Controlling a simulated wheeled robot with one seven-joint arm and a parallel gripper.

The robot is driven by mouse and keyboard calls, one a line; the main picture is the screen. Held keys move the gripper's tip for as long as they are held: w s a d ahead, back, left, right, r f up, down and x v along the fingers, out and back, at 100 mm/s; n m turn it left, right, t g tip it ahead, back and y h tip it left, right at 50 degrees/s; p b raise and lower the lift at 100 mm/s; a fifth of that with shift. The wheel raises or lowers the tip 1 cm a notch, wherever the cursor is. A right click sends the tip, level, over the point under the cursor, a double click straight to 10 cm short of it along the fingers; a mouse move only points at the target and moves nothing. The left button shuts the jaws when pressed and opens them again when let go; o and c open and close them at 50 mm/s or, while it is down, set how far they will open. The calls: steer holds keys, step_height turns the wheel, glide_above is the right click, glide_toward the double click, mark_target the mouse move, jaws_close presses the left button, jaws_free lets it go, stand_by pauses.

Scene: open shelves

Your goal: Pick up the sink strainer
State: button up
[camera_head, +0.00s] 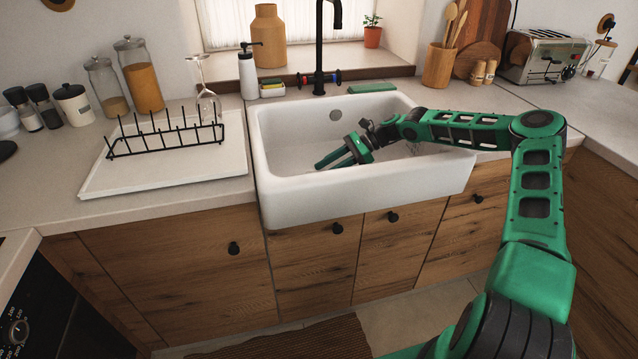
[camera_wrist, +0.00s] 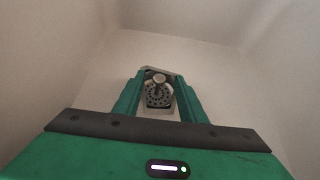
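The sink strainer (camera_wrist: 158,96) is a small metal disc with holes and a round knob. In the wrist view it shows between the fingers of my gripper (camera_wrist: 159,88), near their tips. The green fingers are spread apart, one on each side of it. I see no clear grip on it. In the head view my gripper (camera_head: 332,158) reaches down and to the left inside the white sink (camera_head: 350,199). The strainer is not visible in the head view, where the sink's front wall and my gripper block the bottom.
A black faucet (camera_head: 319,50) rises behind the sink. A dish rack (camera_head: 165,139) on a white drainboard (camera_head: 215,166) stands left, with a wine glass (camera_head: 207,100). A soap dispenser (camera_head: 248,75) and a green sponge (camera_head: 372,87) sit behind the sink. Sink walls surround my gripper.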

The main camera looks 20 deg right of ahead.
steer(key=shift+a, duration=0.1)
steer(key=shift+c, duration=0.7)
jaws_close()
